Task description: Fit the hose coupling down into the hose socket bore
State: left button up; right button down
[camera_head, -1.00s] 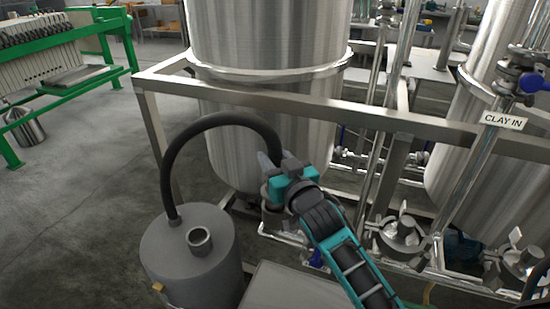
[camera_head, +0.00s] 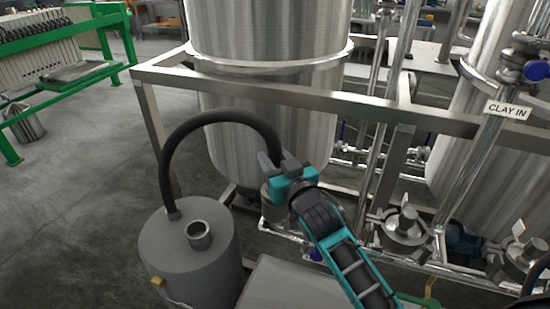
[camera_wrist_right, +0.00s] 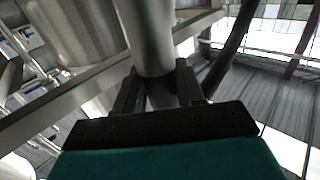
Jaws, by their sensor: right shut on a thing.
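The black hose (camera_head: 215,120) rises from the top of a grey drum (camera_head: 165,243) and arcs over to my right gripper (camera_head: 278,162). The gripper is shut on the hose coupling, a smooth metal cylinder (camera_wrist_right: 147,35) between the two dark fingers in the right wrist view. In the head view the gripper and its fingers mostly hide the coupling. A short open-topped metal stub (camera_head: 200,235) stands on the drum lid, apart from the gripper and to its lower left. I cannot tell whether this stub is the hose socket. My left gripper is not in view.
A large steel tank (camera_head: 265,40) stands just behind the gripper, with a steel frame rail (camera_head: 340,107) across it. Pipes and valves (camera_head: 405,225) crowd the right side. Open floor (camera_head: 75,210) lies to the left.

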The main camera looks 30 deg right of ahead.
jog(key=shift+f+b, duration=0.5)
jog(key=shift+f, duration=0.25)
jog(key=c, duration=0.9)
grip_release()
jog(key=o, duration=0.3)
jog(key=shift+f, duration=0.1)
jog(key=s, duration=1.3)
jog(key=shift+a+p, duration=0.35)
jog(key=shift+a, duration=0.05)
